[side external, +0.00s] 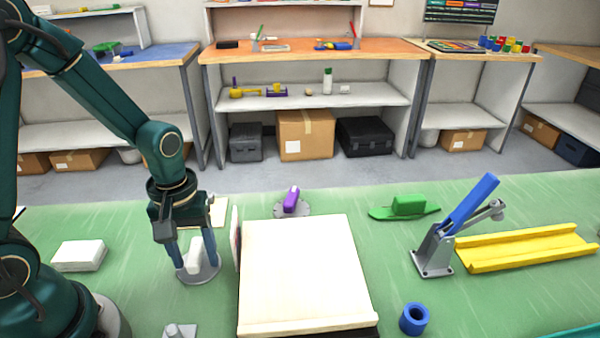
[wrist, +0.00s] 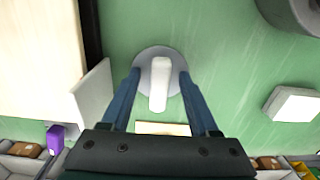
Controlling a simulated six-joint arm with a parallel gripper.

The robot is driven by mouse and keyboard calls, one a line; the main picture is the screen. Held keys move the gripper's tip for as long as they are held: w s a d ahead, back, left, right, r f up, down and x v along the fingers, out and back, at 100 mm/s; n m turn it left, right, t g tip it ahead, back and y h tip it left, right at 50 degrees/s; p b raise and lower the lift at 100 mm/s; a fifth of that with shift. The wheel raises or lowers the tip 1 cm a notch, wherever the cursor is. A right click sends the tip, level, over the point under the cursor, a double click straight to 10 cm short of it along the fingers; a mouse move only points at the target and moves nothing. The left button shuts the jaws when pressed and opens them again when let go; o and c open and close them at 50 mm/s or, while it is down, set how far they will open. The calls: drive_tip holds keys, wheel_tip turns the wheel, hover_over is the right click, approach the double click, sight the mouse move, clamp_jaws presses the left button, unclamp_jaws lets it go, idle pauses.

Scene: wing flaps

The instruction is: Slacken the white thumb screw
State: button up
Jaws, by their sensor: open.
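The white thumb screw (side external: 194,262) stands on a round grey base on the green table, left of the large pale board. It also shows in the wrist view (wrist: 159,84) as an upright-running white bar over the grey disc (wrist: 143,62). My gripper (side external: 194,262) points down over it, with its blue fingers open on either side of the white bar. In the wrist view the fingers (wrist: 158,78) flank the bar with a small gap on each side. Whether either finger touches it cannot be told.
The pale board (side external: 303,270) and a thin upright plate (side external: 235,238) stand close to the right of my gripper. A purple screw (side external: 291,200) is behind. A white block (side external: 79,256) lies left. A blue cylinder (side external: 414,319), grey-and-blue lever (side external: 440,245), green piece (side external: 407,207) and yellow channel (side external: 525,248) lie right.

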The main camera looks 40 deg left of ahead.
drive_tip(key=shift+f, duration=0.1)
clamp_jaws()
drive_tip(key=n, duration=0.5)
drive_tip(key=shift+w, duration=0.1)
drive_tip(key=n, duration=0.4)
drive_tip(key=shift+w+d, duration=0.1)
drive_tip(key=n, duration=0.5)
drive_tip(key=shift+w, duration=0.15)
drive_tip(key=n, duration=0.4)
drive_tip(key=shift+w, duration=0.1)
drive_tip(key=c, duration=0.5)
unclamp_jaws()
drive_tip(key=shift+n, duration=0.7)
drive_tip(key=o, duration=0.5)
